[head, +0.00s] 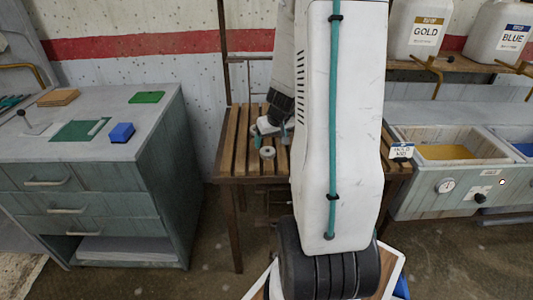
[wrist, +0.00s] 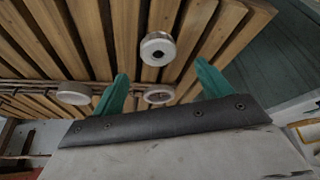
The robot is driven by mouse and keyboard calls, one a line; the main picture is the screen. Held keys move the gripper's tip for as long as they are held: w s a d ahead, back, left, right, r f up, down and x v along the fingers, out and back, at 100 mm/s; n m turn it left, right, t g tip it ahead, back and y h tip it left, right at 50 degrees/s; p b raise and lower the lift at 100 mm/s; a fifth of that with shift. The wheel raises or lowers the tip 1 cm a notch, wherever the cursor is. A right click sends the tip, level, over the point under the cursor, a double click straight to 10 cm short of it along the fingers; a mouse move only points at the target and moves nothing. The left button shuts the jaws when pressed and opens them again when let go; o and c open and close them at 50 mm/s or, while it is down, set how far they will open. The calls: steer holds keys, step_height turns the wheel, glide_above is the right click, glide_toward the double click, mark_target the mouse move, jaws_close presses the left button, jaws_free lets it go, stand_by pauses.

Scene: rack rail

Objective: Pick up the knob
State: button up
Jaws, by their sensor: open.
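In the wrist view, several round pale pieces are on or at the slatted wooden rack. One knob-like disc with a dark centre (wrist: 158,48) lies just beyond my fingertips, between their lines. A second pale disc (wrist: 159,94) shows between the fingers, partly cut by the gripper body. A third pale disc (wrist: 73,93) is left of the left finger. I cannot tell for sure which one is the knob. My gripper (wrist: 161,68) is open with nothing between its teal fingers. In the head view, a small round knob-like piece (head: 267,153) sits on the slats below my gripper (head: 271,137).
The slatted rack (head: 230,150) has bare slats left of my gripper. My arm hides its middle right. A grey drawer cabinet (head: 140,190) stands left, with a blue block (head: 122,132) on top. Dye basins (head: 450,133) and jugs (head: 417,30) are right.

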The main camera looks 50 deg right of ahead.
mark_target(269, 149)
steer(key=shift+s+x, duration=0.15)
steer(key=shift+x, duration=1.4)
steer(key=shift+s+x, duration=0.1)
steer(key=shift+x, duration=1.45)
steer(key=c, duration=1.1)
